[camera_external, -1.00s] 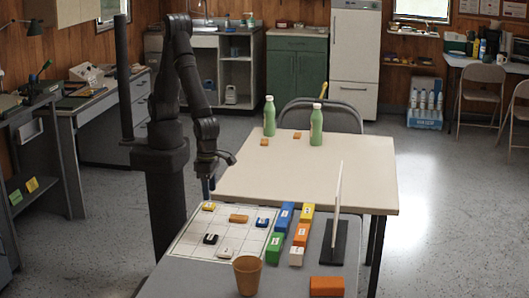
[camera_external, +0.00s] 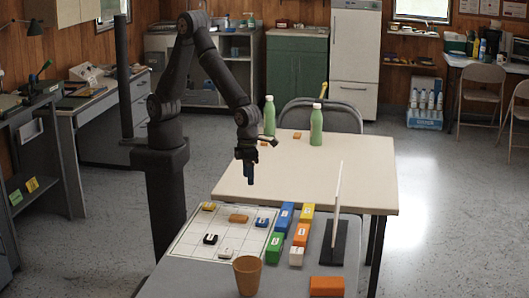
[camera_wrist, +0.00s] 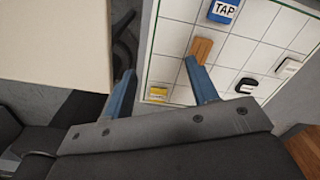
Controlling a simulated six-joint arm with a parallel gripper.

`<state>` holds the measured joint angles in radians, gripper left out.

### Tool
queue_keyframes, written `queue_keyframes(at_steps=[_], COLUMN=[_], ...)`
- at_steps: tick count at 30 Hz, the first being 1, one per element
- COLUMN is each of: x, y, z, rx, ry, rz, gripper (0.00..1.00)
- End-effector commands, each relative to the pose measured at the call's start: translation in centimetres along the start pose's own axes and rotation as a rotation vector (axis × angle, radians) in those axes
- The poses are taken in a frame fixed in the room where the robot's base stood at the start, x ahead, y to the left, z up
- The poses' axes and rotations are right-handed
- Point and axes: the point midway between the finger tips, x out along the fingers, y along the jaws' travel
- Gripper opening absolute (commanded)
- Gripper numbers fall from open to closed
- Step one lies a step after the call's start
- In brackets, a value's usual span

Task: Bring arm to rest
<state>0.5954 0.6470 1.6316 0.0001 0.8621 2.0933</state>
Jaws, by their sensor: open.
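My gripper (camera_external: 249,178) hangs over the near left part of the cream table, above the far edge of the grid board, pointing down. In the wrist view my gripper (camera_wrist: 161,80) has its two blue fingers spread apart with nothing between them. The white grid board (camera_external: 190,244) lies on the grey table below. On it are an orange-brown block (camera_external: 239,218), a blue block (camera_external: 262,222), a yellow block (camera_external: 209,206), a black block (camera_external: 210,239) and a white block (camera_external: 225,253). In the wrist view the blue block (camera_wrist: 222,10) reads "TAP".
Blue, yellow, green, orange and white blocks stand in rows right of the board, beside an upright white panel (camera_external: 337,205). A brown cup (camera_external: 247,275) and an orange block (camera_external: 327,286) are nearer. Two green bottles (camera_external: 316,125) stand on the cream table (camera_external: 360,185).

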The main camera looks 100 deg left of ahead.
Motion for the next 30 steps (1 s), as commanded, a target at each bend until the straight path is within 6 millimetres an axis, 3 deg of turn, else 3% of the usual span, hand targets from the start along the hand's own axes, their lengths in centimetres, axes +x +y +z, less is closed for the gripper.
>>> queue_keyframes(at_steps=[12, 30], x=[0.1, 0.1], y=[4.5, 12.6], z=[7.3, 16.1], rx=[-0.216, -0.519], ry=[0.000, 0.000], rz=[0.000, 0.000], gripper=[0.53, 0.53])
